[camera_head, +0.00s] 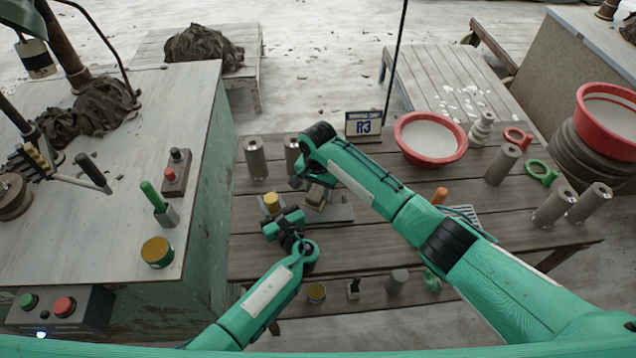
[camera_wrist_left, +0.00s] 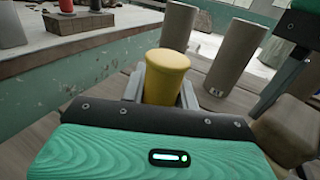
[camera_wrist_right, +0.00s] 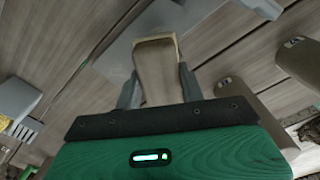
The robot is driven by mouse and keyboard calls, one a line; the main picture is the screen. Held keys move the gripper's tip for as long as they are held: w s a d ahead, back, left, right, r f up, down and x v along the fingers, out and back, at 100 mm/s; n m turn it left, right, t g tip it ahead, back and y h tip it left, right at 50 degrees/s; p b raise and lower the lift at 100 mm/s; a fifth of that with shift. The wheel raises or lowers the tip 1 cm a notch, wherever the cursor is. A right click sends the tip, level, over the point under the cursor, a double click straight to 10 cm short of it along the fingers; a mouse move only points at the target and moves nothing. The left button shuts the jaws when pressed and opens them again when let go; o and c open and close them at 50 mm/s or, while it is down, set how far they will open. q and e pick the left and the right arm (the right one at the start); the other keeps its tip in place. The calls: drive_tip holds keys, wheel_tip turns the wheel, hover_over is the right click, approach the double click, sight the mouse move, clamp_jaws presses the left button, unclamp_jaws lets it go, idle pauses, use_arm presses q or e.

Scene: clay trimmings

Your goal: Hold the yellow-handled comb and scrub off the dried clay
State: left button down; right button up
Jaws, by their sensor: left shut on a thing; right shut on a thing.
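A yellow handle (camera_head: 271,202) stands between the fingers of my left gripper (camera_head: 277,216), left of the middle of the table. In the left wrist view, both fingers close around the yellow handle (camera_wrist_left: 163,78); its lower part and any comb teeth are hidden. My right gripper (camera_head: 314,188) is just right of it, shut on a tan block (camera_head: 316,197). The right wrist view shows the tan block (camera_wrist_right: 157,70) with a paler yellowish end edge. The block's working face and any dried clay are not clear. A flat grey plate (camera_head: 338,213) lies beneath the right gripper.
Grey cylinders (camera_head: 255,158) stand behind the grippers. A red basin (camera_head: 430,140) is at the back. An orange handle (camera_head: 440,195) lies right, beyond my right arm. A cabinet (camera_head: 215,200) borders the left.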

sight(319, 208)
drive_tip(key=shift+f, duration=0.8)
drive_tip(key=shift+s+f, duration=0.5)
drive_tip(key=shift+f, duration=0.2)
drive_tip(key=shift+c, duration=0.4)
drive_tip(key=shift+s+d, duration=0.15)
drive_tip(key=shift+s, duration=1.4)
drive_tip(key=shift+w+d, duration=0.1)
drive_tip(key=shift+d, duration=1.1)
drive_tip(key=w, duration=0.4)
drive_tip(key=shift+a+r, duration=0.1)
drive_tip(key=shift+a, duration=0.2)
drive_tip(key=shift+d, duration=0.35)
drive_tip(key=shift+w+d, duration=0.1)
drive_tip(key=shift+d, duration=0.7)
drive_tip(key=shift+s, duration=1.95)
drive_tip(key=shift+d, duration=1.15)
drive_tip(key=shift+w+a, duration=0.2)
drive_tip(key=shift+w, duration=1.9)
wheel_tip(319, 208, up, 8)
